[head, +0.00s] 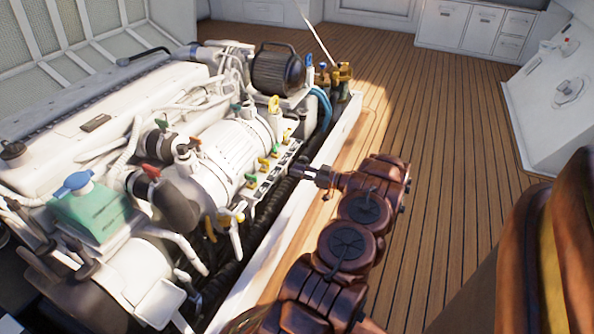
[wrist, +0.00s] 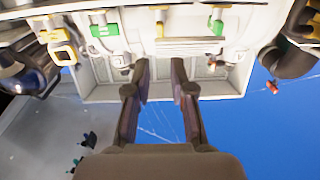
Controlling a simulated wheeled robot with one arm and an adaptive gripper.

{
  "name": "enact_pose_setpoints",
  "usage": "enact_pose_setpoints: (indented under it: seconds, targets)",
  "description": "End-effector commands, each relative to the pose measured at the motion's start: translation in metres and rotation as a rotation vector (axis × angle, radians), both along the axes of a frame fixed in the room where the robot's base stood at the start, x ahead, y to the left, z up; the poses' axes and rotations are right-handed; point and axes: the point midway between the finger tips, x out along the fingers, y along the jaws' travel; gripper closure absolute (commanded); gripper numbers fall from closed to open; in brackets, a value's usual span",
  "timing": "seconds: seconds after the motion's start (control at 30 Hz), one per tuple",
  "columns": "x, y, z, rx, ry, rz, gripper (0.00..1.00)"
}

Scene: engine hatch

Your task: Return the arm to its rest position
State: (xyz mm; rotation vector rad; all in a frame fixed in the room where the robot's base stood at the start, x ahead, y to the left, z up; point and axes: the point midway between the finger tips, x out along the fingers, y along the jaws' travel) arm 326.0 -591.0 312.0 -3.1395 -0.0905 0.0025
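My arm (head: 348,243) reaches up from the bottom of the head view, along the right side of the white engine (head: 235,150). My gripper (head: 308,172) points left toward the engine's side, close to a row of coloured valve handles. In the wrist view my gripper (wrist: 160,75) shows two fingers with a clear gap between them and nothing held. Its fingertips lie in front of a white tray-like part (wrist: 225,82) below the valves. I cannot tell whether they touch it.
Valves with a green handle (wrist: 103,31) and a yellow handle (wrist: 62,54) sit near the fingers. A hatch edge (head: 262,262) runs beside the engine. Wooden floor (head: 440,110) is open to the right. A white console (head: 555,95) and cabinets (head: 478,28) stand beyond.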

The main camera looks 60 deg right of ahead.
Motion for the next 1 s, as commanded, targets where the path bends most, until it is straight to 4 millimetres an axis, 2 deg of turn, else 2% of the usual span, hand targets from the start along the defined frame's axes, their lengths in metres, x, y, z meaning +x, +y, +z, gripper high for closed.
enact_pose_setpoints:
  seconds: [0.33, 0.47, 0.57, 0.83, 1.0]
  targets:
    - [0.0, 0.0, 0.0, 0.0, 0.0, -0.001, 0.77]
    - [0.007, -0.004, 0.009, -0.01, 0.011, -0.009, 0.77]
    - [0.024, -0.011, 0.029, -0.035, 0.043, -0.032, 0.77]
    - [0.091, -0.038, 0.113, -0.137, 0.173, -0.15, 0.77]
    - [0.13, -0.044, 0.167, -0.191, 0.252, -0.227, 0.77]
